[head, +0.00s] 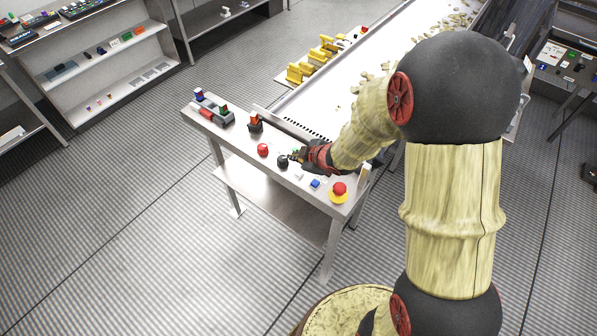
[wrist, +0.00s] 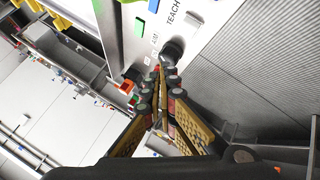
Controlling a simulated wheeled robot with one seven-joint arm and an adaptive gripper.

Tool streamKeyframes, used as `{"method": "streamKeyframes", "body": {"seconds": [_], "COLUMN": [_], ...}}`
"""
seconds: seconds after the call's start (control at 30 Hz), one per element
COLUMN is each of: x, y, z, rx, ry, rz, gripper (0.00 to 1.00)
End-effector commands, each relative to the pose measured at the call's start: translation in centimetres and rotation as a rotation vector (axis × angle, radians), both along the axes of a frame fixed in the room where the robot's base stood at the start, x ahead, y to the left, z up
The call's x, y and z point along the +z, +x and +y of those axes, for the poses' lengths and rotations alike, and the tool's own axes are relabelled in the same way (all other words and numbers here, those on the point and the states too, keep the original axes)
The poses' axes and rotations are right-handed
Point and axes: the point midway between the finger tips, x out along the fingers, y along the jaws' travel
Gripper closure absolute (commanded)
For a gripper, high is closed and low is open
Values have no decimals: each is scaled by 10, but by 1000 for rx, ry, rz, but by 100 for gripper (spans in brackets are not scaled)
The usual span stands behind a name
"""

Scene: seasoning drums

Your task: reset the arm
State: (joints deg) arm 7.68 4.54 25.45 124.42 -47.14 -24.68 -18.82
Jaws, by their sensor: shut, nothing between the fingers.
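My arm reaches over a metal table (head: 240,158) in the head view. My gripper (head: 296,157) is at its end, low over the tabletop, close to a round black knob (head: 283,162). In the wrist view my gripper (wrist: 160,70) has its fingertips together with nothing between them. The black knob (wrist: 173,50) shows just beyond the tips there. I cannot tell whether the tips touch it.
A conveyor (head: 345,75) with pale pieces runs behind. Shelves (head: 105,60) stand at the left. Floor in front is clear.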

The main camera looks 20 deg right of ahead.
Motion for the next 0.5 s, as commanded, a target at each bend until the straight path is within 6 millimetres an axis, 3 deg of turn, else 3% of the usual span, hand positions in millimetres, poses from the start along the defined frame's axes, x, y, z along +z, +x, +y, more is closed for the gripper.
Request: {"method": "streamKeyframes", "body": {"seconds": [0.5], "x": [7], "y": [0], "z": [-4], "rx": [-26], "ry": [-5], "rz": [-2], "gripper": [100]}}
